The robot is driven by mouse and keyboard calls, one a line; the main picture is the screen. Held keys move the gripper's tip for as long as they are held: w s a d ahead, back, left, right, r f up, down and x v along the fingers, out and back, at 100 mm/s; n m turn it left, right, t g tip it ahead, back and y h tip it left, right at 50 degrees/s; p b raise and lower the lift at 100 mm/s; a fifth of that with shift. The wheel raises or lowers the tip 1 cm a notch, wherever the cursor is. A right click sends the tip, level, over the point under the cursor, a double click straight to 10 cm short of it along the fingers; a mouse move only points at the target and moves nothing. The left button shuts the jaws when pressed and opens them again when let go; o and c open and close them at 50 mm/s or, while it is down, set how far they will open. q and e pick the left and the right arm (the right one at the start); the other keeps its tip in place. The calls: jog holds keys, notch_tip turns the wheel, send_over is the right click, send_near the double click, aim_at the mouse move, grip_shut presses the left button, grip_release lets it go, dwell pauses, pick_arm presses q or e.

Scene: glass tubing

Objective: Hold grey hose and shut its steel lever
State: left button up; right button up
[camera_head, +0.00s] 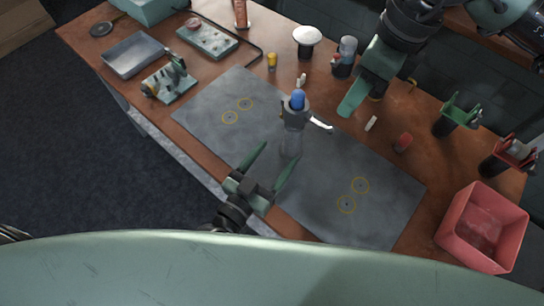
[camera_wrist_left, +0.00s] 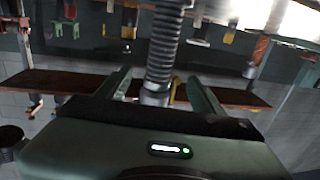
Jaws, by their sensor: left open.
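The grey hose (camera_head: 291,143) stands about upright on the grey mat, near its middle. A grey fitting with a blue top (camera_head: 297,99) sits at its upper end. The pale steel lever (camera_head: 321,125) sticks out sideways from the fitting to the right. My left gripper (camera_head: 270,164) is open, its fingers pointing toward the hose. In the left wrist view the ribbed hose (camera_wrist_left: 163,45) appears between the two spread fingers (camera_wrist_left: 160,88); contact cannot be told. My right gripper (camera_head: 350,101) hangs to the right of the lever, apart from it; its jaw opening is unclear.
The grey mat (camera_head: 230,150) with yellow ring marks is otherwise clear. A red bin (camera_head: 484,228) is at the lower right. A dark bottle (camera_head: 344,57) and a white-topped item (camera_head: 306,37) stand behind the hose. A metal tray (camera_head: 137,54) lies at the left.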

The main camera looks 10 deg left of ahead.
aim_at(289, 138)
pick_arm(q)
jog(key=x, duration=0.7)
jog(key=shift+w+d, duration=0.15)
jog(key=shift+w, duration=0.1)
grip_shut()
pick_arm(e)
jog(key=shift+w, duration=0.1)
grip_shut()
jog(key=w+a+r+m+g, duration=0.1)
jog(key=w+r+m, duration=0.1)
jog(key=m, duration=0.8)
jog(key=w+r+m+g, duration=0.2)
jog(key=r+m, duration=0.1)
jog(key=m, duration=0.7)
jog(key=shift+w+a+r+g+h, duration=0.3)
jog(key=shift+w+a+r+h, duration=0.05)
jog(key=shift+h, duration=0.05)
